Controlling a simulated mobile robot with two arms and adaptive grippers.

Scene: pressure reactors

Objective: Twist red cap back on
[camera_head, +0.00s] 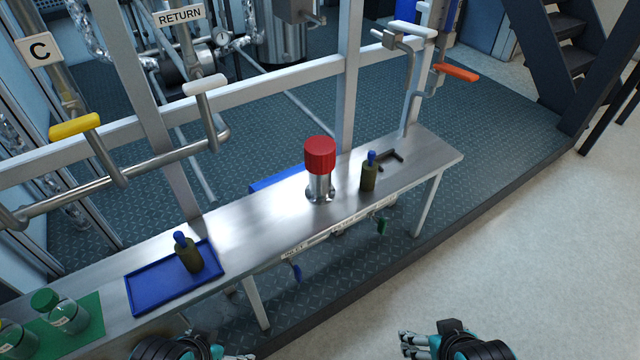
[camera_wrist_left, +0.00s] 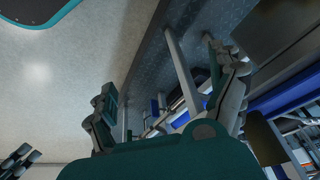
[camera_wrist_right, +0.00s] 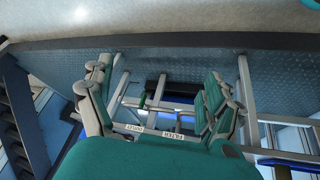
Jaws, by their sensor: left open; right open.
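The red cap (camera_head: 320,155) sits on top of a short metal pipe stub (camera_head: 320,188) that stands upright on the steel bench. Whether it is screwed tight cannot be told. My right gripper (camera_head: 413,344) is at the bottom of the head view, below and to the right of the cap, well apart from it. It is open and empty, and its spread fingers show in the right wrist view (camera_wrist_right: 160,100). My left gripper (camera_head: 236,357) is at the bottom edge of the head view, partly cut off. It is open and empty in the left wrist view (camera_wrist_left: 172,95).
The steel bench (camera_head: 232,232) runs diagonally. A dark bottle with a blue top (camera_head: 369,177) stands just right of the stub. Another bottle (camera_head: 188,255) stands on a blue tray (camera_head: 140,300). Glass jars stand on a green mat (camera_head: 92,312). Pipes with yellow (camera_head: 75,125) and orange (camera_head: 457,72) handles rise behind.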

